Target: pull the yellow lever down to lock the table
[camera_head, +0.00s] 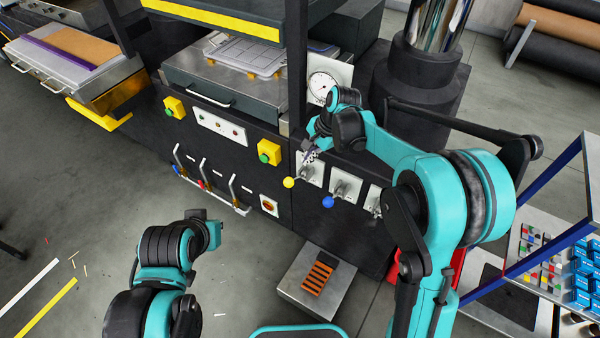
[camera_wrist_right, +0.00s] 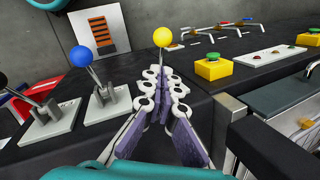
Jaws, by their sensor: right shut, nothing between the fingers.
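The yellow lever (camera_head: 289,183) has a round yellow knob and a grey base plate on the dark front panel of the machine. In the head view its knob sticks out to the left of the plate. My right gripper (camera_head: 311,157) is just above the plate, pointing down at the panel. In the right wrist view the yellow knob (camera_wrist_right: 162,37) shows just beyond the tips of my right gripper (camera_wrist_right: 163,74), whose fingers are closed together and empty. The fingers hide most of the lever's stem, so contact cannot be told. My left arm shows at lower left, but its fingers do not.
A blue-knobbed lever (camera_head: 327,202) stands right beside the yellow one, with a dark-knobbed lever (camera_head: 374,200) further right. Several small handles (camera_head: 203,178) and yellow button boxes (camera_head: 269,152) lie to the left. A pedal box (camera_head: 316,284) is on the floor below.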

